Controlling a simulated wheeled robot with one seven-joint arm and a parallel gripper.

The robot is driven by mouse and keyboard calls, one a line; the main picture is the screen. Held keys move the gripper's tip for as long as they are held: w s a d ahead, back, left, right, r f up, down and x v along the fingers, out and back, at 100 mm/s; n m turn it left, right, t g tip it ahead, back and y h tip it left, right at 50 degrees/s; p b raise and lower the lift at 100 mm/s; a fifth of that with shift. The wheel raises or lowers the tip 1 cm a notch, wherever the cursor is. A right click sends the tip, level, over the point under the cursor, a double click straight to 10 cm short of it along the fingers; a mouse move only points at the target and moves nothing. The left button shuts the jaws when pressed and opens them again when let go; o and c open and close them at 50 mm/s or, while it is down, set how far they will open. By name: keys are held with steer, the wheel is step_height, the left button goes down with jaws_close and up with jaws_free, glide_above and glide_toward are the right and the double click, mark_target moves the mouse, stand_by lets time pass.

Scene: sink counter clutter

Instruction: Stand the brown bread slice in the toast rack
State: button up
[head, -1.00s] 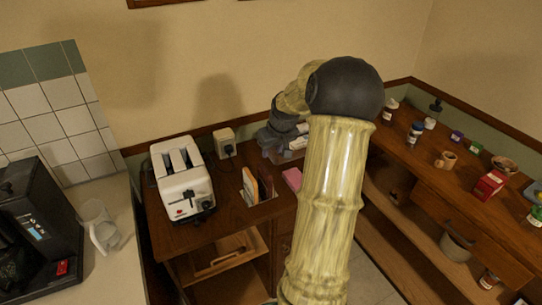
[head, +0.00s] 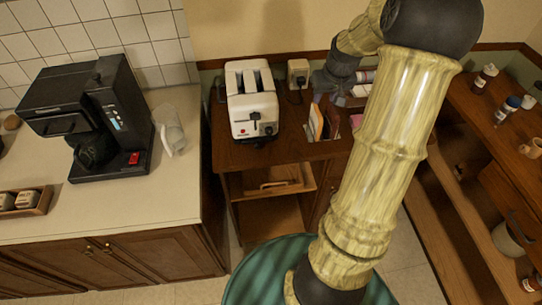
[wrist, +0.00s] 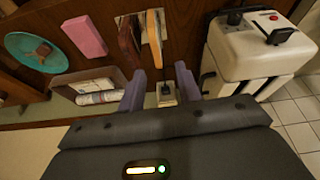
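Upright thin slabs stand close together beside the toaster, apparently at the toast rack (head: 318,124); its wires are too small to make out. A teal plate (wrist: 20,44) at the left of the wrist view carries a small brown piece (wrist: 44,51). I cannot tell which brown thing is the brown bread slice. My gripper (wrist: 161,84) is open, with nothing between its fingers. It is above the back of the wooden counter. In the head view my arm hides the plate.
A white toaster (head: 251,105) stands left of the slabs. A pink block (wrist: 84,36) lies between slabs and plate. A coffee machine (head: 92,115) and clear jug (head: 170,130) stand on the left counter. Another shelf (head: 500,135) holds jars.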

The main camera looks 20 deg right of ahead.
steer(key=s+a, duration=0.5)
steer(key=a, duration=0.3)
steer(key=s+a+f+n+g, duration=0.1)
steer(key=s+a, duration=0.4)
steer(key=a, duration=0.3)
steer(key=s+a+n, duration=0.1)
steer(key=s+a, duration=0.4)
steer(key=a, duration=0.4)
steer(key=shift+f+y, duration=0.35)
steer(key=shift+y, duration=0.05)
steer(key=shift+s, duration=0.15)
